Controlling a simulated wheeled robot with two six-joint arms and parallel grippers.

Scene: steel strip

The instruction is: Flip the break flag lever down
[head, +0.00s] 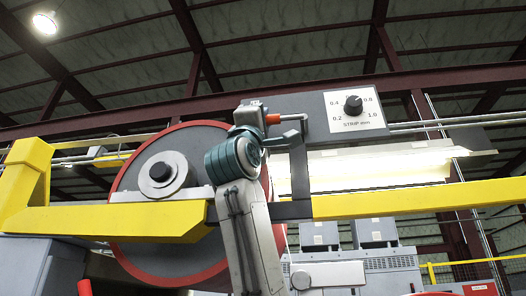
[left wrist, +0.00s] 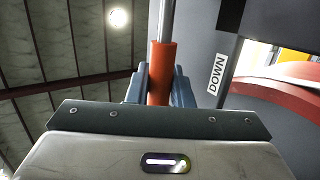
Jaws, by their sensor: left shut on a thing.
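The break flag lever has an orange-red grip (head: 272,119) on a grey metal rod, at the left end of the grey control box in the head view. My left gripper (head: 254,114) is up at this grip, with its arm rising from below. In the left wrist view the orange grip (left wrist: 160,75) stands between the two blue-grey fingers of my left gripper (left wrist: 160,88), which is shut on it. The rod runs on out past the fingertips. A white "DOWN" label (left wrist: 216,75) is on the grey panel to the right. My right gripper is not in view.
The control box carries a "STRIP mm" dial (head: 353,105). A yellow rail (head: 400,201) crosses below the box. A large red-rimmed wheel (head: 130,185) stands behind the rail at left. Grey cabinets (head: 375,232) stand further back.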

